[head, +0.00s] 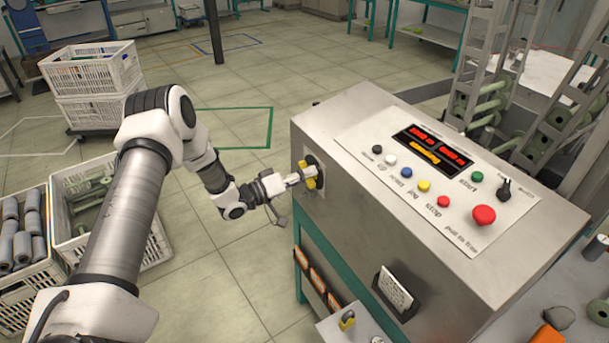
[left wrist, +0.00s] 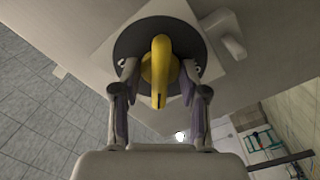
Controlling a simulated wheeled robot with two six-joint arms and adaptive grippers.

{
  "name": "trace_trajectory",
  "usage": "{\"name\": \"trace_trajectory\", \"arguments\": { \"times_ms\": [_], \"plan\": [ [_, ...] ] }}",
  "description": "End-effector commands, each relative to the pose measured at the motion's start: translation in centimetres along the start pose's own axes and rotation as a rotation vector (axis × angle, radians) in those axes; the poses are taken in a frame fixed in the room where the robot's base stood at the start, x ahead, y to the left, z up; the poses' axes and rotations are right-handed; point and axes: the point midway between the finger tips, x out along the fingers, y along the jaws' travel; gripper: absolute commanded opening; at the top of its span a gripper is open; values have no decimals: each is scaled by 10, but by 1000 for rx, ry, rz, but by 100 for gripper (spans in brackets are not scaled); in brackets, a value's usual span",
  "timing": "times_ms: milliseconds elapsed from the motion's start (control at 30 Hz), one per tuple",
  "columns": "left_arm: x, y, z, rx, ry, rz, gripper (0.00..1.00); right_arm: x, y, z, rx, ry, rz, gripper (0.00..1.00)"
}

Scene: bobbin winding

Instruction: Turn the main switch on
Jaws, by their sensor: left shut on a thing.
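The main switch is a yellow rotary handle (left wrist: 160,70) on a dark round plate (left wrist: 133,38), fixed to the left side of the grey control cabinet (head: 345,150). In the head view the yellow handle (head: 308,176) shows at the tip of my left gripper (head: 296,179). In the left wrist view my left gripper (left wrist: 160,82) has one finger on each side of the handle and is shut on it. The handle's long end points toward the bottom of that view. My right gripper is not in view.
The cabinet top carries a red display (head: 432,149), coloured buttons and a red mushroom button (head: 484,215). White crates (head: 92,70) stand on the floor at left. A small box with a yellow part (head: 347,320) sits below the cabinet front. Open floor lies left of the cabinet.

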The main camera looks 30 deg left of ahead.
Motion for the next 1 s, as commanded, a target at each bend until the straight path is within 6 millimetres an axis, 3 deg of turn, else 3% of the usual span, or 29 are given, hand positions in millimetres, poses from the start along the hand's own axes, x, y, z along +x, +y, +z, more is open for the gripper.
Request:
{"name": "trace_trajectory", "arguments": {
  "times_ms": [200,467,700,867,900,1000],
  "plan": [
    [-1,-1,3,282,-6,-3,2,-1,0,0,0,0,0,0],
    [-1,-2,3,318,-7,-3,2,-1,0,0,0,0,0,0],
    [-1,-2,3,618,-8,-3,2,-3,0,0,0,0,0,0],
    [-1,-2,4,639,-8,-3,2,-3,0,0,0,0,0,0],
    [-1,-2,4,638,-9,-3,47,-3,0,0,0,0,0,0],
    [-1,-2,3,638,-7,-2,82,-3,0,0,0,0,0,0]
  ]
}}
